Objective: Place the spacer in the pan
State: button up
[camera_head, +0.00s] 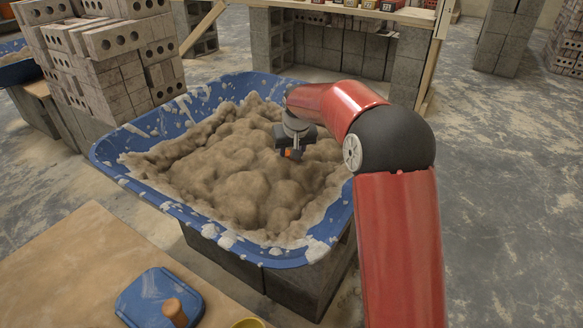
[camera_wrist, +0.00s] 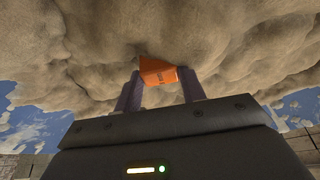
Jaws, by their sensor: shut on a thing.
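My gripper (camera_head: 292,152) is over the mortar in the large blue tub, shut on a small orange block, the spacer (camera_head: 291,154). In the wrist view the spacer (camera_wrist: 158,71) sits between the two fingertips (camera_wrist: 160,88), with mortar behind it. I cannot tell whether the spacer touches the mortar. The pan (camera_head: 146,287) is a small blue tray with rounded corners on the wooden board at the lower left. A brown cylindrical piece (camera_head: 175,312) stands at the pan's front right part.
The blue tub (camera_head: 106,157) full of lumpy mortar (camera_head: 225,160) rests on grey blocks. A yellow round thing (camera_head: 248,323) is cut off at the bottom edge. Stacked bricks (camera_head: 100,55) rise behind left. The wooden board (camera_head: 70,260) is bare around the pan's left and back.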

aim_at(292, 162)
jog(key=shift+f+b, duration=0.4)
jog(key=shift+f, duration=2)
jog(key=shift+f, duration=0.1)
jog(key=o, duration=1)
jog(key=shift+c, duration=0.2)
